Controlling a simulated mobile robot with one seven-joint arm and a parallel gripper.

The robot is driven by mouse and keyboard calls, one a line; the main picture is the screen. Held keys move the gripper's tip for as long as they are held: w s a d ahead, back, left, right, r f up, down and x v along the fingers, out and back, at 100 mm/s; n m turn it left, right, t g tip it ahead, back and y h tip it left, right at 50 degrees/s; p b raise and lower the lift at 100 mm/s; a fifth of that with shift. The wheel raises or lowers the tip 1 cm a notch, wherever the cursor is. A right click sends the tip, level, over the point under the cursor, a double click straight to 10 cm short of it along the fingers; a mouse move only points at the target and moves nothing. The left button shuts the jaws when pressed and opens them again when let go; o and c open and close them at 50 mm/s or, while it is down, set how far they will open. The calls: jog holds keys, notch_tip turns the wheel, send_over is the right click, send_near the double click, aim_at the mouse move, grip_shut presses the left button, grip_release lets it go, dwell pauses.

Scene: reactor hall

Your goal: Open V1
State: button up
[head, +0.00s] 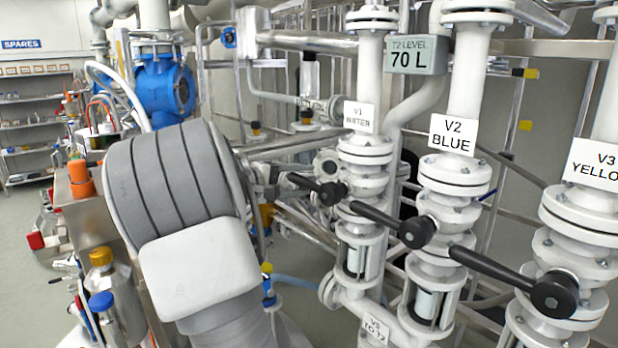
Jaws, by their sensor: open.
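Valve V1 (345,180) is on the white vertical pipe left of V2, below a sign (359,117) reading "V1 WATER". Its black lever (309,184) sticks out to the left, across the pipe, its grip end toward my arm. My arm fills the left middle of the head view. What shows of my gripper (274,180) is a small grey part at the arm's right edge, close to the grip end of V1's lever. Most of it is hidden behind the arm. The jaws are open, and I cannot tell whether they touch the lever.
V2's lever (385,219) and V3's lever (500,275) also stick out left, in front and to the right. A display (418,55) reads "T2 LEVEL 70 L". Pipes and rails crowd the back. A bench with bottles (102,258) stands left. Shelves marked SPARES (35,110) are far left.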

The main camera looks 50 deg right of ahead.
jog(key=shift+x, duration=1.25)
grip_shut()
dwell(0.5)
